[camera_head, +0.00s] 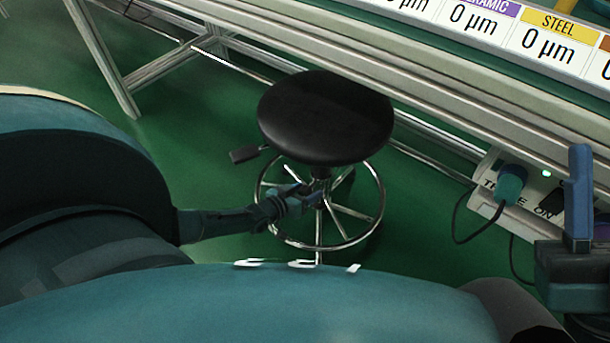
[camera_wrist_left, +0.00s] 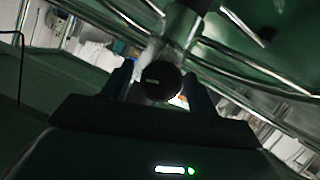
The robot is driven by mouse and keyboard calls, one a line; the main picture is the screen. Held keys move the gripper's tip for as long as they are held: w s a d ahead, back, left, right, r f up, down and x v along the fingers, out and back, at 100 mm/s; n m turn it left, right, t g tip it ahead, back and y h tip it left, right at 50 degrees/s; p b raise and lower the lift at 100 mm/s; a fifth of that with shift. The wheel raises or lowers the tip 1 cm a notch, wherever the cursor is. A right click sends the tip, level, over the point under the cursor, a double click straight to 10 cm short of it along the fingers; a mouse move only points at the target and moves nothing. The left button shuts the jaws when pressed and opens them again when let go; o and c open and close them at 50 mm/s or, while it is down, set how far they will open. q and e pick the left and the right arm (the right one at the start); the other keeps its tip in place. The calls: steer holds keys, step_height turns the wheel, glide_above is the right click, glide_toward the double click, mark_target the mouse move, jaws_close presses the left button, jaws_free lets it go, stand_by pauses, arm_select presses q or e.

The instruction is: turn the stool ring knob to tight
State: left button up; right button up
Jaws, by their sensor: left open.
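The stool (camera_head: 325,115) has a round black seat, a chrome column and a chrome foot ring (camera_head: 375,215) on spokes. My left gripper (camera_head: 303,197) reaches in under the seat beside the column. In the left wrist view, the round black knob (camera_wrist_left: 162,83) with a short pale mark sits in front of the column, between the two dark fingers. The gripper is open around the knob; I cannot tell whether either finger touches it. In the head view the gripper hides the knob. My right gripper (camera_head: 579,200) shows at the right edge; its jaw opening is unclear.
A black seat lever (camera_head: 245,154) sticks out left of the stool. A metal-framed bench (camera_head: 440,85) runs behind it, with lettered plates on top. A socket box (camera_head: 545,190) with a teal plug (camera_head: 511,183) and hanging cable is at right. Green floor is clear at left.

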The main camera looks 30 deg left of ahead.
arm_select(q)
steer(key=shift+s+r, duration=0.1)
steer(key=shift+s, duration=0.15)
steer(key=p+v, duration=0.7)
steer(key=v, duration=0.5)
steer(key=shift+s+r, duration=0.15)
steer(key=shift+s, duration=0.15)
arm_select(e)
step_height(320, 180, down, 8)
steer(key=m+g+h, duration=0.2)
steer(key=m+h, duration=0.5)
steer(key=shift+s+a+m+h, duration=0.2)
steer(key=shift+a+m+h, duration=0.15)
steer(key=shift+m+h, duration=0.05)
arm_select(q)
steer(key=shift+a, duration=0.15)
